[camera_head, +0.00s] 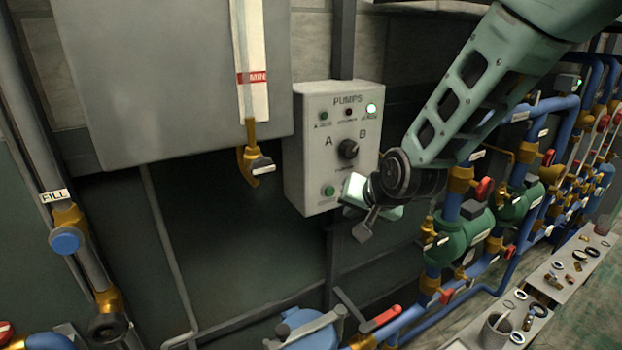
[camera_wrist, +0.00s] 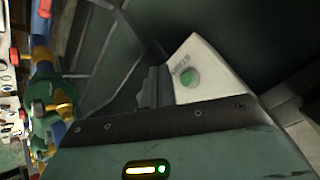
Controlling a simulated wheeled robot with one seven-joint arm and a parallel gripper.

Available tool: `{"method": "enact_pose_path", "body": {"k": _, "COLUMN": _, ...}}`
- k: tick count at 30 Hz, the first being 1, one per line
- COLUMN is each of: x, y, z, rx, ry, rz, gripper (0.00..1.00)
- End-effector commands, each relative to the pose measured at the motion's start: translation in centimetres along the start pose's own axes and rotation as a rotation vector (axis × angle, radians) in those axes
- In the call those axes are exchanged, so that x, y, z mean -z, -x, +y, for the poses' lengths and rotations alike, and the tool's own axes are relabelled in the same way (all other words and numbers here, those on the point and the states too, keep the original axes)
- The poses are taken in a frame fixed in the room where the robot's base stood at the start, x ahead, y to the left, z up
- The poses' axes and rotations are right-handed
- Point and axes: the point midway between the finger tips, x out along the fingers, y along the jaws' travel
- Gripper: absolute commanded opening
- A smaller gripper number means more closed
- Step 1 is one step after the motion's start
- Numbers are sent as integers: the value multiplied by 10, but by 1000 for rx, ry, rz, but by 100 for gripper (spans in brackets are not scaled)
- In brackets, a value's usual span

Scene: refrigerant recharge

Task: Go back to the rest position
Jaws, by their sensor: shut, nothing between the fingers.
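My gripper (camera_head: 364,231) hangs from my green arm in the head view, in front of and just below the lower right part of the pumps control box (camera_head: 310,160). It is shut and empty. Contact with the box cannot be told.
Green pumps (camera_head: 455,237) and blue pipes (camera_head: 560,104) with red-handled valves stand to the right. A bench (camera_head: 570,280) with small parts and a cup lies at lower right. A grey tank (camera_head: 170,80) with a gauge hangs upper left. The dark wall below it is mostly clear.

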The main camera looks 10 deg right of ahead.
Motion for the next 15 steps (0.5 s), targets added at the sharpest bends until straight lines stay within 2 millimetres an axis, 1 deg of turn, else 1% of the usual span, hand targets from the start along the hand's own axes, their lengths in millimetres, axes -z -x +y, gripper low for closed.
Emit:
{"method": "enact_pose_path", "body": {"k": 2, "x": -22, "y": 14, "z": -14, "rx": 9, "ry": 70, "rz": -65, "gripper": 0}}
{"method": "enact_pose_path", "body": {"k": 5, "x": -68, "y": 45, "z": -31, "rx": 17, "ry": 226, "rz": -204, "gripper": 0}}
{"method": "enact_pose_path", "body": {"k": 6, "x": -90, "y": 61, "z": -36, "rx": 20, "ry": 303, "rz": -268, "gripper": 0}}
{"method": "enact_pose_path", "body": {"k": 8, "x": -122, "y": 87, "z": -39, "rx": 21, "ry": 427, "rz": -365, "gripper": 0}}
{"method": "enact_pose_path", "body": {"k": 9, "x": -142, "y": 105, "z": -38, "rx": 20, "ry": 510, "rz": -427, "gripper": 0}}
{"method": "enact_pose_path", "body": {"k": 11, "x": -169, "y": 130, "z": -33, "rx": 16, "ry": 630, "rz": -514, "gripper": 0}}
{"method": "enact_pose_path", "body": {"k": 12, "x": -184, "y": 147, "z": -28, "rx": 12, "ry": 705, "rz": -567, "gripper": 0}}
{"method": "enact_pose_path", "body": {"k": 15, "x": -212, "y": 180, "z": -13, "rx": -2, "ry": 859, "rz": -673, "gripper": 0}}
